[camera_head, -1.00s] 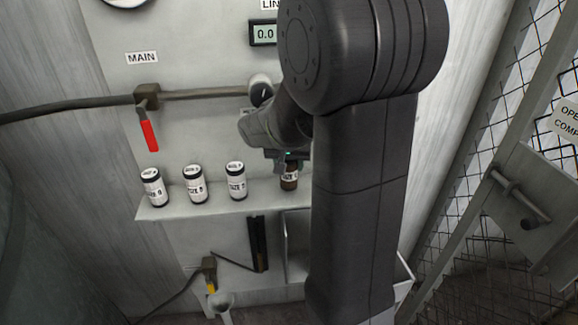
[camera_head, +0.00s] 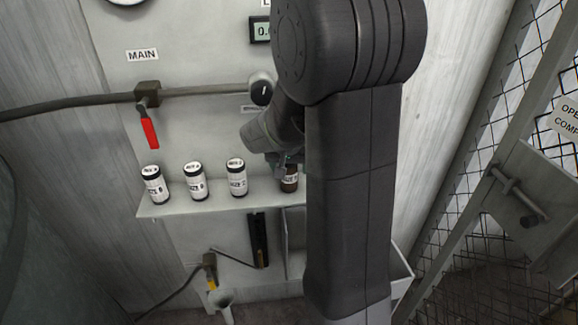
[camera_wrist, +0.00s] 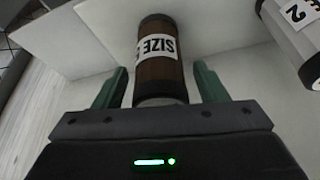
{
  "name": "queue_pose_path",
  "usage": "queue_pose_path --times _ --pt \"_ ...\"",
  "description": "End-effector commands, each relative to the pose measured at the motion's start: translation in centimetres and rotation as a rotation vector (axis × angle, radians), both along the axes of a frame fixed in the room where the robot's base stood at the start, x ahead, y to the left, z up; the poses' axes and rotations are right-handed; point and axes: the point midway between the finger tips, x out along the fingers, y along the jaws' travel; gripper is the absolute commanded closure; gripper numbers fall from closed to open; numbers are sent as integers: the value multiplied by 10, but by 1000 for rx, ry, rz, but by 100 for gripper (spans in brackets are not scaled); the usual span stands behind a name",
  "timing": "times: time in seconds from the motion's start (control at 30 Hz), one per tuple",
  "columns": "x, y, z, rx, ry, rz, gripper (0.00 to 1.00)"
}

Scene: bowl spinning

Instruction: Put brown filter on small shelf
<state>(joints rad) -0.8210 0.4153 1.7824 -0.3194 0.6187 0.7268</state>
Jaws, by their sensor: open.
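The brown filter (camera_head: 289,180) stands upright on the small shelf (camera_head: 215,205), at the right of the row of filters. In the wrist view the brown filter (camera_wrist: 158,62) shows its white "SIZE" label and lies between the two green fingers. My gripper (camera_wrist: 158,88) is open, with a finger on each side of the filter and a visible gap on both sides. In the head view my gripper (camera_head: 287,163) is at the filter's top, partly hidden by my own arm.
Three black-and-white filters (camera_head: 195,182) stand on the shelf to the left. One white filter (camera_wrist: 294,32) shows close by in the wrist view. A pipe with a red-handled valve (camera_head: 149,130) runs above the shelf. A light bin (camera_head: 295,240) is below, and a mesh gate (camera_head: 500,130) stands at the right.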

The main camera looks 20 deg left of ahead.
Motion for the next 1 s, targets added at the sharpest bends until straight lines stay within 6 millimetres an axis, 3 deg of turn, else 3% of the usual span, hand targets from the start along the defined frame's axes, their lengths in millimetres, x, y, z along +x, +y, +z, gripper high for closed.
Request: queue_pose_path --times 0.27,0.73,1.0 --pt "-6 -1 20 3 -4 1 34" --pt "-37 -12 99 3 -3 1 34" --pt "-44 -15 114 0 0 0 34"
